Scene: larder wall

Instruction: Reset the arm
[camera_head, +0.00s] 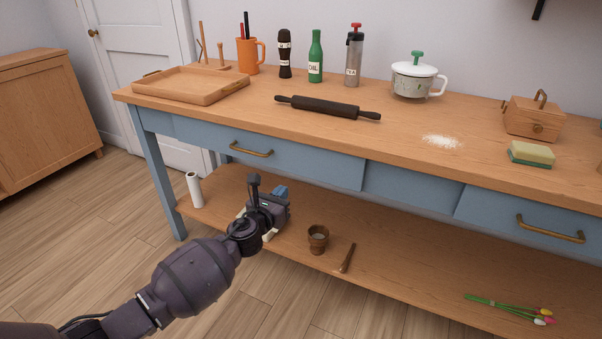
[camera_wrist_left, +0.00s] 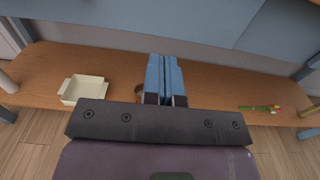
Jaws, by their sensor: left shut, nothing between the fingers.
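My left arm comes in from the lower left in the head view. Its gripper (camera_head: 281,193) is in front of the table, over the front part of the lower shelf (camera_head: 400,272). In the left wrist view the two blue fingers (camera_wrist_left: 166,78) are together, with nothing between them. They point toward the blue table front (camera_wrist_left: 200,28). My right gripper is not in view.
A mortar (camera_head: 318,239), a pestle (camera_head: 347,258), a white roll (camera_head: 194,189) and flowers (camera_head: 510,308) are on the lower shelf. A cream dish (camera_wrist_left: 83,90) sits left of my fingers. A rolling pin (camera_head: 328,107) and tray (camera_head: 190,84) are on the tabletop.

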